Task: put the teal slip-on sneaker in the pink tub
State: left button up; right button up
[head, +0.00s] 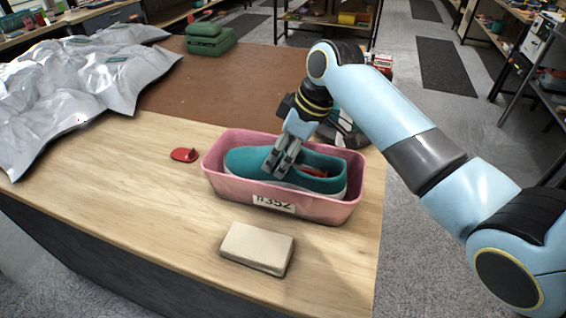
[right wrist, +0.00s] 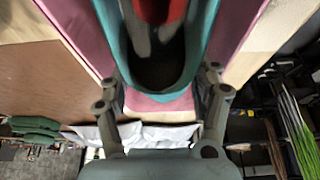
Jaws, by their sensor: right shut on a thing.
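The teal slip-on sneaker (head: 246,163) sits inside the pink tub (head: 228,189), its toe to the left and its heel to the right. The tub stands on the table and bears a label reading "#352". My right gripper (head: 280,168) reaches down into the tub and is shut on the sneaker near its middle. In the right wrist view the sneaker's teal collar (right wrist: 115,45) and dark opening show close between the fingers, with the pink tub (right wrist: 75,30) around it. Whether the sole touches the tub floor is hidden. My left gripper is not in view.
A beige block (head: 257,248) lies in front of the tub. A small red item (head: 184,155) lies to its left. Another shoe (head: 345,130) is partly hidden behind the tub. Silvery plastic bags (head: 75,85) cover the back left; a green case (head: 209,38) stands behind.

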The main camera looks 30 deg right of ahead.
notch_tip(320, 180, down, 3)
jog(key=shift+f, duration=0.1)
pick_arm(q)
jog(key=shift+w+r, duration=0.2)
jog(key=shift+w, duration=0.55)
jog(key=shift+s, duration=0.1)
pick_arm(e)
jog(key=o, duration=1.7)
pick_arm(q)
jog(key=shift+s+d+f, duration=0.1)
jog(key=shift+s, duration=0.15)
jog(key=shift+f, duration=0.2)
pick_arm(e)
jog(key=v, duration=1.2)
